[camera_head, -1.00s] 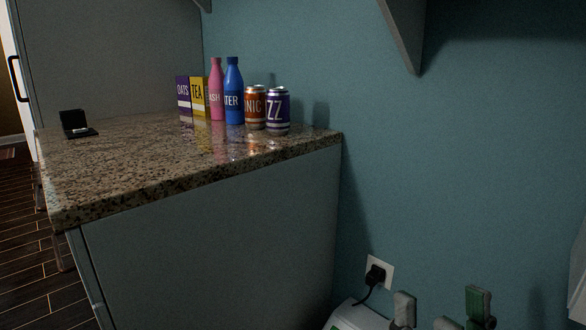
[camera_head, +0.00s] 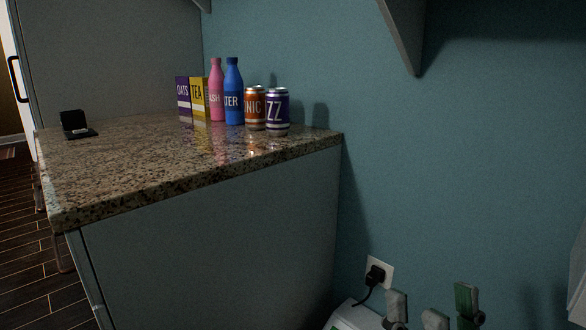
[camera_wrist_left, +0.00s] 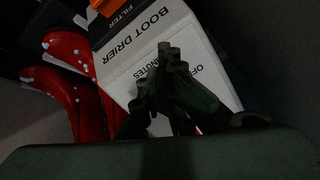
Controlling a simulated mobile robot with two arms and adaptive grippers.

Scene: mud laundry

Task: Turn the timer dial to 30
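The boot drier (camera_wrist_left: 185,30) is a white box with the words BOOT DRIER, OFF and MINUTES on its face in the left wrist view. A corner of a white casing (camera_head: 352,317) shows at the bottom of the head view. The timer dial cannot be made out; the dark fingers cover the part of the face near the printed words. My left gripper (camera_wrist_left: 166,72) is in front of that face, its fingertips close together; whether it touches anything is unclear.
Red boots (camera_wrist_left: 70,85) with pale spots are beside the drier. An orange part (camera_wrist_left: 109,6) is by the FILTER label. A black plug sits in a wall socket (camera_head: 387,270). A granite counter (camera_head: 130,165) holds bottles, cans and boxes at the left.

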